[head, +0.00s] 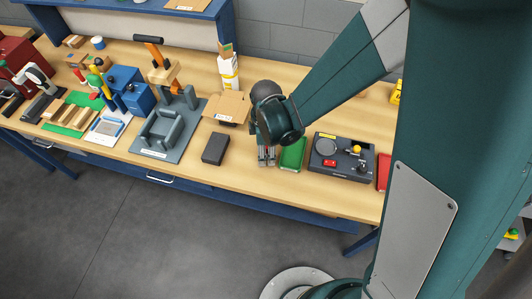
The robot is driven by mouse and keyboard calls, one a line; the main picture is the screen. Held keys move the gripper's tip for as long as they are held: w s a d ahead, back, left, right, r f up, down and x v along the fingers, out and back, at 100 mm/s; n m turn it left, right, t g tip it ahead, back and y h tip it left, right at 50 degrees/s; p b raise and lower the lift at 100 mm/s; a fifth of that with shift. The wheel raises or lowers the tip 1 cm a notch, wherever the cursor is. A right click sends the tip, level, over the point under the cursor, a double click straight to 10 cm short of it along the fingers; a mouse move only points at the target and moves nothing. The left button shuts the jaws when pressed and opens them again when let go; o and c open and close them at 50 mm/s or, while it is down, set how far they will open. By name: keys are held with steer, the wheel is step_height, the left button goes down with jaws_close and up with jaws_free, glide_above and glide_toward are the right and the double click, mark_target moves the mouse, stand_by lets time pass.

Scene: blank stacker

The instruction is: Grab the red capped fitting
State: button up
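I cannot clearly make out a red capped fitting in the head view. My gripper (266,162) points down at the front middle of the bench, just left of a green tray (293,153). Its two grey fingers hang side by side close to the bench top. Whether they are apart or hold something small is too small to tell. My wrist hides part of the bench behind it.
A dark block (215,148) lies left of my gripper, with an open cardboard box (228,106) behind it. A grey fixture (169,134) stands further left. A dark panel (340,160) with a red switch and a red tray (384,171) are to the right.

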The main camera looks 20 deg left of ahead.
stand_by(0.4)
steer(key=c, duration=1)
steer(key=shift+r, duration=0.25)
steer(key=shift+r+p, duration=0.3)
steer(key=shift+r, duration=4.45)
